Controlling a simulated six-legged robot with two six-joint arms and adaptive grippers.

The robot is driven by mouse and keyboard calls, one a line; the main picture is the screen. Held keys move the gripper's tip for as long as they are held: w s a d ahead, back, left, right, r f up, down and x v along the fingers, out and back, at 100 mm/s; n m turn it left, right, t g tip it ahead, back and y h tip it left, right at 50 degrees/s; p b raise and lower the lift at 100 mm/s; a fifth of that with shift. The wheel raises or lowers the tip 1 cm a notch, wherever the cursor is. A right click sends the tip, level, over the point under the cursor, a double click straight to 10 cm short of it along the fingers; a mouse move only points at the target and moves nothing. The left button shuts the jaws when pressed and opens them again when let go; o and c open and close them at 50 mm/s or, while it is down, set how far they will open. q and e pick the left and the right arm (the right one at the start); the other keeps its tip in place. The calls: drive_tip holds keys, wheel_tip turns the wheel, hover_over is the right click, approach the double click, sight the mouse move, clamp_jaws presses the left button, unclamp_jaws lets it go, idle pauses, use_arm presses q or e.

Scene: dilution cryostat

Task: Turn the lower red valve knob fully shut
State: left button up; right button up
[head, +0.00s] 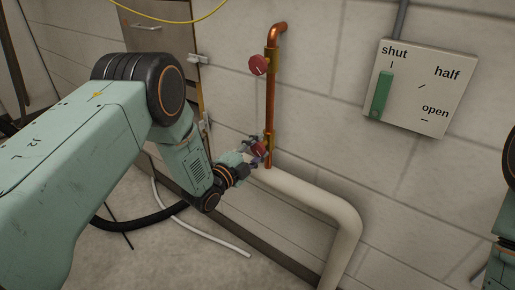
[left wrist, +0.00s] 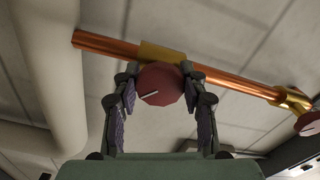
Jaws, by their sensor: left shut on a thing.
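The lower red valve knob (head: 258,149) sits on the copper pipe, just above the pale pipe. The upper red knob (head: 258,65) is higher on the pipe, clear of the gripper. A wall dial (head: 427,86) reads shut, half and open, and its green pointer (head: 382,95) points up at shut.
The copper pipe (head: 271,105) runs up the block wall. A thick pale pipe (head: 320,203) bends below the knob toward the floor. A metal cabinet (head: 165,32) stands behind my left arm. Black and white hoses (head: 215,240) lie on the floor. Part of my right arm shows at the right edge.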

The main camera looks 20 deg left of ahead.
use_arm(q)
drive_tip(key=o, duration=1.2)
drive_tip(key=v, duration=1.2)
drive_tip(key=shift+r, duration=0.1)
